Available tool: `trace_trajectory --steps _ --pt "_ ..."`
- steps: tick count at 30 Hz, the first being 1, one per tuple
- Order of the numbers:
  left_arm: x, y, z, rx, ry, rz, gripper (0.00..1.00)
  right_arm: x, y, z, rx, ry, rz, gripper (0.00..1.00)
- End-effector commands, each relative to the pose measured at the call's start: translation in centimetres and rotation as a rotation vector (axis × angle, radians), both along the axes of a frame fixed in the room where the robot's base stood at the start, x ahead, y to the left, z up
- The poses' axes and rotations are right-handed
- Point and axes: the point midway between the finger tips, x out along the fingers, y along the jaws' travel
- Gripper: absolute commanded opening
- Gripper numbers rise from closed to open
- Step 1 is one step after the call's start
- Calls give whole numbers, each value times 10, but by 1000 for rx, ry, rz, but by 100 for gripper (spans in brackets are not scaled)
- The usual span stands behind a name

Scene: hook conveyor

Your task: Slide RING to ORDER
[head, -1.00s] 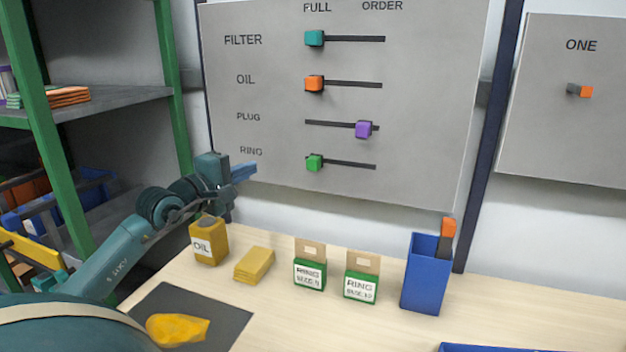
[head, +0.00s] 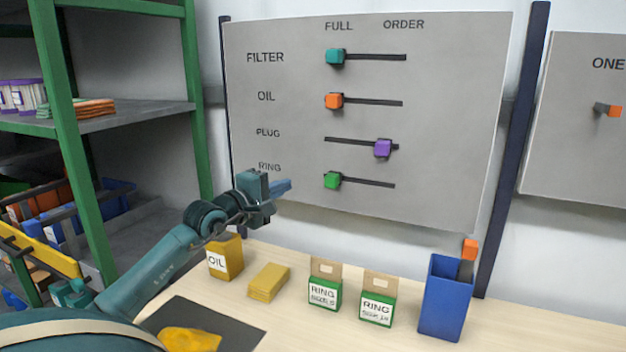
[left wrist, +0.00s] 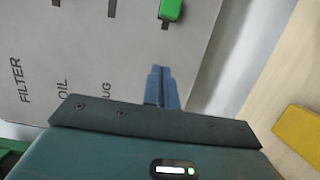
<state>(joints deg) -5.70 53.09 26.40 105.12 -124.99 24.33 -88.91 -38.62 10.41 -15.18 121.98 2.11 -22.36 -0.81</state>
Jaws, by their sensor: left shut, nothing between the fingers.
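The grey board (head: 450,130) has several slots with coloured sliders, under the words FULL and ORDER. The green RING slider (head: 332,180) is at the left, FULL end of its slot (head: 370,183). It also shows at the top of the left wrist view (left wrist: 171,9). The purple PLUG slider (head: 383,148) is toward the right, ORDER end. The teal FILTER slider (head: 335,57) and orange OIL slider (head: 334,101) are at the FULL end. My left gripper (head: 287,186) is shut and empty, left of the green slider and apart from it. My right gripper is not in view.
A green-framed shelf (head: 190,90) stands at left. A second board (head: 580,140) is at right.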

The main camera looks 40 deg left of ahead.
Motion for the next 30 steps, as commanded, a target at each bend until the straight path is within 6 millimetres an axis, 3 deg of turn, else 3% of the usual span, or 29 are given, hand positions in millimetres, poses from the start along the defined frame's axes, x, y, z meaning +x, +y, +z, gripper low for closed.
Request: trace_trajectory --steps 11,18,30 --pt "59 4 4 1 -3 1 0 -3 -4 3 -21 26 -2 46" --pt "66 -27 3 -3 -2 -1 0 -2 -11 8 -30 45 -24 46" --pt "68 -35 0 2 0 0 0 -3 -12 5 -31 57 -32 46"
